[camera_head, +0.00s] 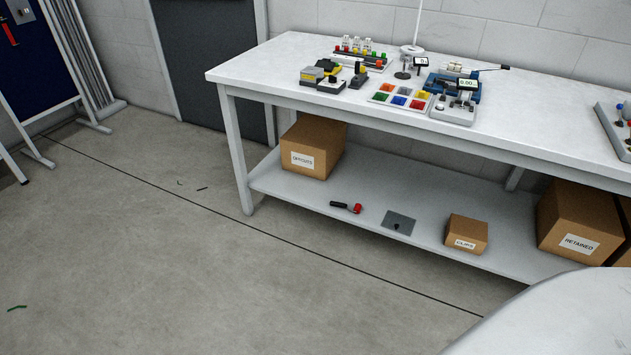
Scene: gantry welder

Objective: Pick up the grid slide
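I cannot tell for sure which thing is the grid slide. A flat grey plate (399,218) with a small dark knob lies on the lower shelf of the white bench, between a red-and-black tool and a small carton. It is too small in view to show any grid. Neither of my grippers is in view.
The white bench (290,50) carries a tray of coloured compartments (401,96), a scale (453,108) and several small devices. On its lower shelf (300,194) are a red-and-black tool (346,207) and cartons (313,147), (466,234), (578,217). Floor in front is mostly clear.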

